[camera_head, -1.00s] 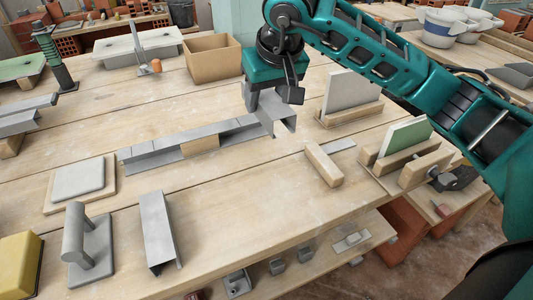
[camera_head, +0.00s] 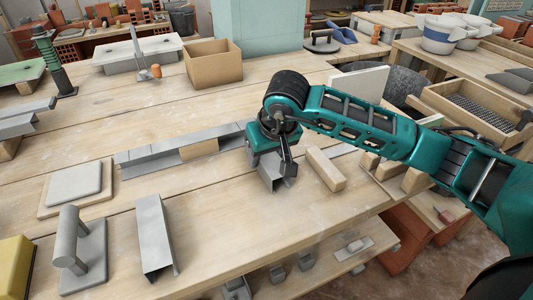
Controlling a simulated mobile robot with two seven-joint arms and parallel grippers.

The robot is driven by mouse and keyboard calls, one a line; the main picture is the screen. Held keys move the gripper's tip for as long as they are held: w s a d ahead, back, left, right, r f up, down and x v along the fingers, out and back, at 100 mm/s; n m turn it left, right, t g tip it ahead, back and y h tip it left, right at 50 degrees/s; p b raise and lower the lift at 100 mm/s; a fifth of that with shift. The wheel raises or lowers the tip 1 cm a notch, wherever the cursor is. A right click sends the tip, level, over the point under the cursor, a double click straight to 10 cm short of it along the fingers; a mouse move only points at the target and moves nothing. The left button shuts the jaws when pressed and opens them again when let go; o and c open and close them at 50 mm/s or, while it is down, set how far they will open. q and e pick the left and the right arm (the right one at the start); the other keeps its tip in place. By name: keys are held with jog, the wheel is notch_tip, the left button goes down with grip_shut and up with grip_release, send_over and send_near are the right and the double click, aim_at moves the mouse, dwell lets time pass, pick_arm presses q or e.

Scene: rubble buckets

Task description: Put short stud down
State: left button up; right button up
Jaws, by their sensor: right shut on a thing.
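My right gripper (camera_head: 268,163) points down over the middle of the wooden bench (camera_head: 225,205). It is shut on the short stud (camera_head: 279,185), a short grey metal channel. The stud hangs under the jaws, just above or on the bench top; I cannot tell whether it touches. The gripper hides its upper part. My left gripper is not in view.
A long grey metal channel (camera_head: 150,154) with a wooden block lies behind and left. Another grey channel (camera_head: 154,236) lies front left, beside a grey trowel (camera_head: 84,254). A wooden block (camera_head: 326,169) lies just right of the stud. Bare bench lies in front.

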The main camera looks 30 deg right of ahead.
jog(key=shift+f, duration=0.1)
jog(key=o, duration=1.1)
jog(key=shift+r, duration=0.35)
jog(key=p+v, duration=0.1)
jog(key=v, duration=1)
jog(key=shift+s+r+p, duration=0.15)
jog(key=shift+r+p, duration=0.15)
jog(key=shift+p, duration=0.05)
